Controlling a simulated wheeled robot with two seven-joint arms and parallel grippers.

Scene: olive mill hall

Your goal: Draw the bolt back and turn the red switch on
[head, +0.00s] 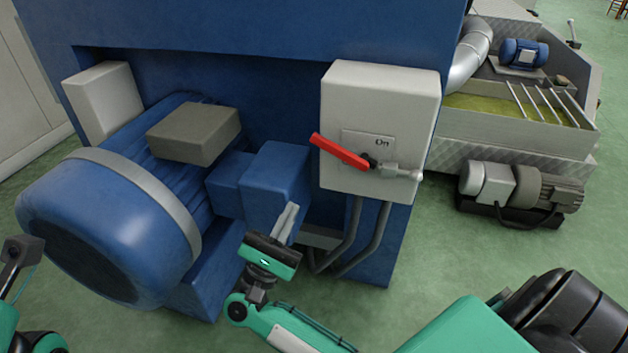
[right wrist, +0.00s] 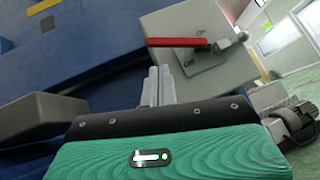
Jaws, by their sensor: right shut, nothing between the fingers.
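The red switch (head: 338,150) is a long lever on a pale grey box (head: 380,90). It slants up and left from a dark pivot and also shows in the right wrist view (right wrist: 178,42). A plate above the pivot reads "On". The metal bolt (head: 402,172) lies just right of the pivot, its knobbed end near the box's right edge; it also shows in the right wrist view (right wrist: 230,42). I cannot tell how far it is drawn. My right gripper (head: 290,212) is shut and empty, below and left of the box, touching neither. My left gripper's fingers are not visible.
A blue motor (head: 110,225) and a blue block (head: 272,180) stand left of the box. Two grey conduits (head: 372,235) run down beneath it. A pump (head: 520,190) and an olive-coloured trough (head: 515,108) stand at right. Green floor is open between.

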